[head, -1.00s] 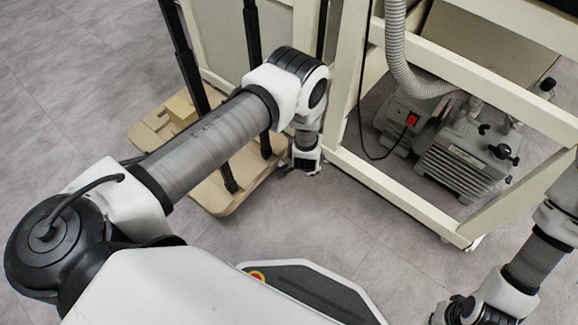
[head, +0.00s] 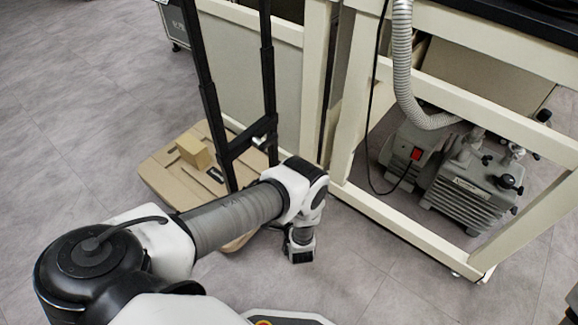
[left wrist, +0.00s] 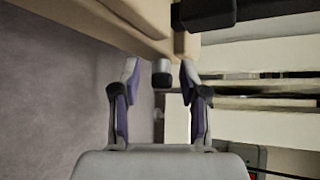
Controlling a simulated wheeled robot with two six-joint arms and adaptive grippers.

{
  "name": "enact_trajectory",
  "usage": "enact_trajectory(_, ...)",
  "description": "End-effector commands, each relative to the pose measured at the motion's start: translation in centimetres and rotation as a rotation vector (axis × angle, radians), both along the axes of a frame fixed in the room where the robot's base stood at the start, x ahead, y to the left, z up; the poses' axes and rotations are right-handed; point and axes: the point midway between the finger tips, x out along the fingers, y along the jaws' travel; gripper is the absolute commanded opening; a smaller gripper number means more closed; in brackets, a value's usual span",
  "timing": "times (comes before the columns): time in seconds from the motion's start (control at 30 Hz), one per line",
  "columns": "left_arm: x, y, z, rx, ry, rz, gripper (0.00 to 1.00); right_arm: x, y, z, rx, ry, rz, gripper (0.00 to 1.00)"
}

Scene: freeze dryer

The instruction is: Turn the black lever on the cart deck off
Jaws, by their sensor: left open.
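The cart's tan deck (head: 160,178) lies low at the left of the head view. A small dark piece (head: 215,175) lies on it beside a tan block; I cannot tell if this is the black lever. My left gripper's fingers are hidden below its wrist in the head view, just right of the deck's near corner. In the left wrist view my left gripper (left wrist: 159,72) is open. A short grey, dark-ended piece (left wrist: 162,73) shows between its fingertips, in front of the tan edge; it may be the lever, and contact is not clear. My right gripper is out of view.
The cart's black posts (head: 211,100) rise from the deck. A cream frame (head: 400,215) stands to the right, holding a grey pump (head: 465,190) with a red switch (head: 415,153) and a ribbed hose (head: 402,60). Grey floor (head: 80,110) is open at the left.

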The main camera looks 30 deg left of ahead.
Motion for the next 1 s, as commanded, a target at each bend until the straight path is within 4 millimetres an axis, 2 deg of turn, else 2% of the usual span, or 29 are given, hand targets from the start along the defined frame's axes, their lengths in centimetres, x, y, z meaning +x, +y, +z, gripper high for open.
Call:
enact_trajectory(0.17, 0.0, 0.0, 0.1, 0.000, 0.000, -0.001, 0.44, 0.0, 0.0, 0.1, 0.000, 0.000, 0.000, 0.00)
enact_trajectory(0.3, 0.0, 0.0, 0.1, 0.000, 0.000, -0.001, 0.00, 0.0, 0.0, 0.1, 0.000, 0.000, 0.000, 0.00)
enact_trajectory(0.67, 0.0, 0.0, -0.1, -0.002, -0.015, -0.002, 0.00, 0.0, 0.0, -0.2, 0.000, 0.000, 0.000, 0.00)
enact_trajectory(1.0, -0.2, 0.0, -1.0, -0.014, -0.176, -0.002, 0.00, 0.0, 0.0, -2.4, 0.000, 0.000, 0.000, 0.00)
